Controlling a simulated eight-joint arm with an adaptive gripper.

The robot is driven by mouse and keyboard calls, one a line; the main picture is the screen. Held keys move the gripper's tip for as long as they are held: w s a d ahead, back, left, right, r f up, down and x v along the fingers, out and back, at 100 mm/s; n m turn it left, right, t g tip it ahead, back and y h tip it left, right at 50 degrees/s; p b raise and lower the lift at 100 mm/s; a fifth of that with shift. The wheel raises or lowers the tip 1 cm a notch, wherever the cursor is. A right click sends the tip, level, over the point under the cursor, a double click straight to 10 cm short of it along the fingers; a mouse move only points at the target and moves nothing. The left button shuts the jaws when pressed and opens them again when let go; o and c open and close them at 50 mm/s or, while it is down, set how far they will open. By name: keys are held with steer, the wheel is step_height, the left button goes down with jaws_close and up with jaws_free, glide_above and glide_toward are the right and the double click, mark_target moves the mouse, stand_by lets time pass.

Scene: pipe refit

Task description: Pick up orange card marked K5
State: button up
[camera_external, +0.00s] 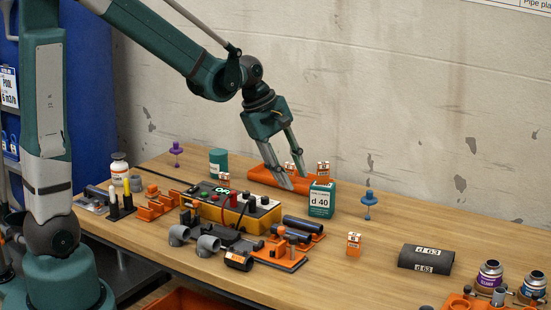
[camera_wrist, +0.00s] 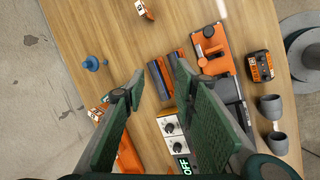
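Several small orange-and-white cards are in view, but their marks are too small to read, so I cannot tell which is K5. One card (camera_external: 354,243) stands alone on the front middle of the table; a similar card (camera_wrist: 146,10) shows at the top of the wrist view. Another card (camera_external: 323,168) is on top of the green d 40 box (camera_external: 320,200). A third (camera_external: 224,180) is by the green cylinder, and more orange-and-white shows behind my fingers. My gripper (camera_external: 294,181) is open and empty, pointing down left of the d 40 box; its spread fingers (camera_wrist: 157,68) show in the wrist view.
A yellow-and-black device (camera_external: 236,212) with knobs and a lit display stands left of the gripper. Dark pipes and an orange clamp (camera_external: 284,246) lie in front. A blue plunger-like piece (camera_external: 368,202) is right of the d 40 box. A d 63 sleeve (camera_external: 427,259) lies farther right.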

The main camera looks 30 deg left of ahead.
steer(key=w+d+f+n+g+p, duration=0.1)
steer(key=w+d+f+n+p, duration=0.15)
steer(key=d, duration=0.45)
steer(key=n+g+p, duration=0.1)
steer(key=n, duration=0.2)
glide_toward(354, 234)
step_height(354, 234, down, 3)
steer(key=shift+w+d+n+h, duration=0.25)
steer(key=shift+w+h, duration=0.15)
steer(key=shift+h, duration=0.1)
steer(key=shift+g, duration=0.3)
steer(key=shift+x, duration=1.3)
steer(key=shift+f, duration=0.1)
steer(key=shift+b+x, duration=0.6)
steer(key=shift+x, duration=1.95)
steer(key=shift+s+a, duration=0.1)
